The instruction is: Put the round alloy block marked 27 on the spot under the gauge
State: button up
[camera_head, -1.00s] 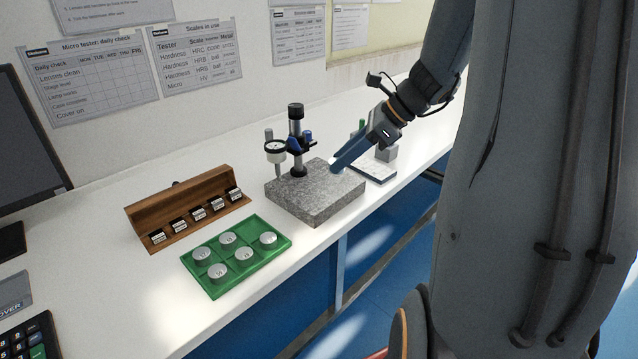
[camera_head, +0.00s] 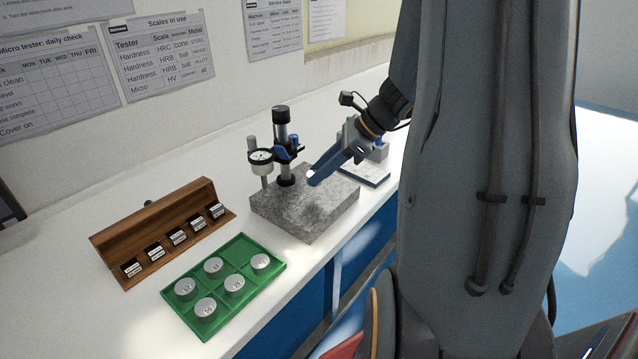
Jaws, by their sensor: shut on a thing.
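The dial gauge (camera_head: 261,158) hangs on a stand with a black column (camera_head: 282,130) on a grey granite block (camera_head: 290,211). The spot under the gauge cannot be made out. My gripper (camera_head: 315,178) reaches in from the right, over the granite block, to the right of the column. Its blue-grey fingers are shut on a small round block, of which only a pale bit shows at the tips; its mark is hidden. The green tray (camera_head: 178,311) in front holds several round silver blocks, and one back compartment is empty. Their marks are too small to read surely.
A wooden rack (camera_head: 150,232) with several dark labelled blocks stands left of the granite block. A pale flat plate (camera_head: 364,175) and a grey device lie behind my gripper. My own arm covers the right side. The white bench front is clear around the tray.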

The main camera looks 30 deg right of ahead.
aim_at(320, 184)
jog(key=shift+f, duration=1.9)
jog(key=shift+f, duration=0.1)
jog(key=o, duration=1.1)
